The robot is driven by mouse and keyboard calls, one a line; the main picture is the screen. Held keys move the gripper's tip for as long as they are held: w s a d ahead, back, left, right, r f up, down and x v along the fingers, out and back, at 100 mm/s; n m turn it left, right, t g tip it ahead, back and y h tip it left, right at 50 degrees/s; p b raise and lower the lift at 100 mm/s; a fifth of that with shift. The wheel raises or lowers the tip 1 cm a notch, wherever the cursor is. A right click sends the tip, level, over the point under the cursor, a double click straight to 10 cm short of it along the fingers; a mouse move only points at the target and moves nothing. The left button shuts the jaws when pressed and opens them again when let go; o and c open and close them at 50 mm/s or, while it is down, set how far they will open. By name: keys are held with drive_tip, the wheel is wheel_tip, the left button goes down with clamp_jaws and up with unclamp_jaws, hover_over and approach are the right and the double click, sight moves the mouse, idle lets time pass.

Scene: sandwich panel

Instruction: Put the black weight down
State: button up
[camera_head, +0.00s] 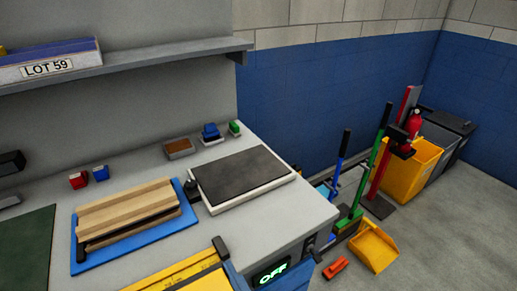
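A flat, black slab (240,172) lies on a white base (262,192) at the right end of the grey bench. A small black knob-like piece (192,189) stands against the left side of that base. I cannot tell which of these is the black weight. A dark block (11,163) is cut off by the left picture edge. No part of my gripper shows clearly, so its hold cannot be seen.
Stacked wooden strips (130,212) lie on a blue board (165,228). Red (78,180) and blue (101,173) blocks stand behind. A yellow-topped item (185,272) fills the front. A shelf (130,64) overhangs the back. Bare bench (235,235) shows at front right.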

drive_tip(key=w+d+f+m+t+h, duration=0.1)
drive_tip(key=w+d+f+m+h, duration=0.1)
drive_tip(key=w+d+f, duration=0.4)
drive_tip(key=w+d+f+m+t+h, duration=0.1)
drive_tip(key=w+d+f+h, duration=0.3)
drive_tip(key=d, duration=0.9)
drive_tip(key=w+d+f+m+h, duration=0.3)
drive_tip(key=w+d+f, duration=0.6)
drive_tip(key=f, duration=0.2)
drive_tip(key=shift+d+f+t, duration=0.3)
drive_tip(key=shift+t, duration=0.1)
